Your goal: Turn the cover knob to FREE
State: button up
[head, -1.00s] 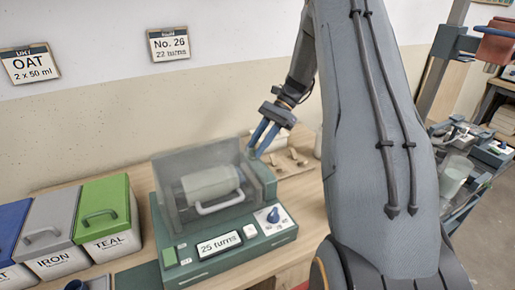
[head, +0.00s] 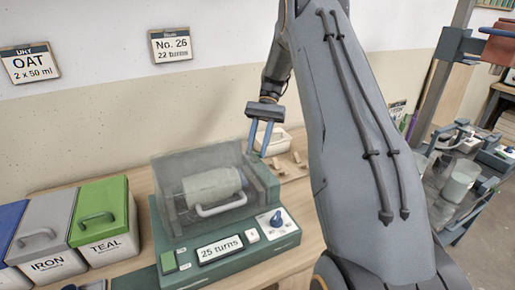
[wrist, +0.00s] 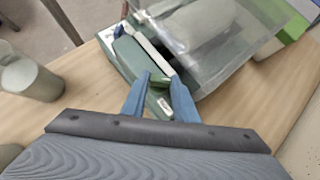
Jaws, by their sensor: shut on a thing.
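The green machine (head: 225,262) stands on the wooden bench, with a clear cover (head: 170,165) over a pale jar lying on its side. Its display (head: 220,248) reads "25 turns". My gripper (head: 258,153) reaches down at the right rear end of the cover. In the wrist view my gripper (wrist: 160,82) has its blue fingers shut on a small green part (wrist: 160,80) at the machine's end, which looks like the cover knob. Its marking cannot be read. A separate blue dial (head: 276,217) sits on a white plate at the front right.
Teal (head: 105,222) and iron (head: 45,240) buckets stand left of the machine. A jar (head: 460,182) stands on a cart at right. A jar (wrist: 30,78) also shows in the wrist view.

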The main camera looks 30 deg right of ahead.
dwell(0.3)
jog(key=o, duration=1.1)
jog(key=shift+c, duration=0.2)
jog(key=b+v, duration=0.2)
jog(key=v, duration=0.5)
jog(key=shift+w+d+r+b, duration=0.2)
jog(key=shift+r+b, duration=0.1)
